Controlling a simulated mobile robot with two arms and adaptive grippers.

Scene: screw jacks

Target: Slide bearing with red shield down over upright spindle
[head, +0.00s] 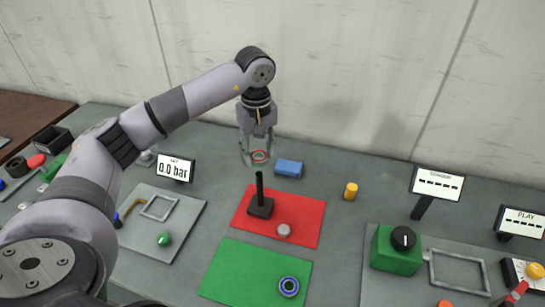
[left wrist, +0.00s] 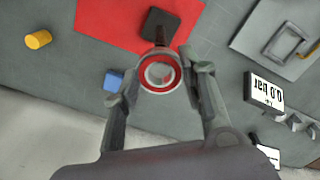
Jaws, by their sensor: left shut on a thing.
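My left gripper (head: 259,155) is shut on the bearing with the red shield (head: 260,156), which also shows between the fingers in the left wrist view (left wrist: 160,72). The dark upright spindle (head: 259,187) stands on a square black base (head: 260,208) on the red mat (head: 300,215). In the head view the held bearing appears just above and behind the spindle tip. In the left wrist view the spindle (left wrist: 159,35) shows beyond the bearing's rim, partly hidden by it. The bearing is not around the spindle. My right gripper is not in view.
A blue block (head: 289,168) lies behind the red mat. A grey round part (head: 283,230) sits on the red mat. A blue-ringed bearing (head: 289,287) lies on the green mat (head: 240,270). A yellow cylinder (head: 350,191) stands right. A pressure display (head: 175,169) stands left.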

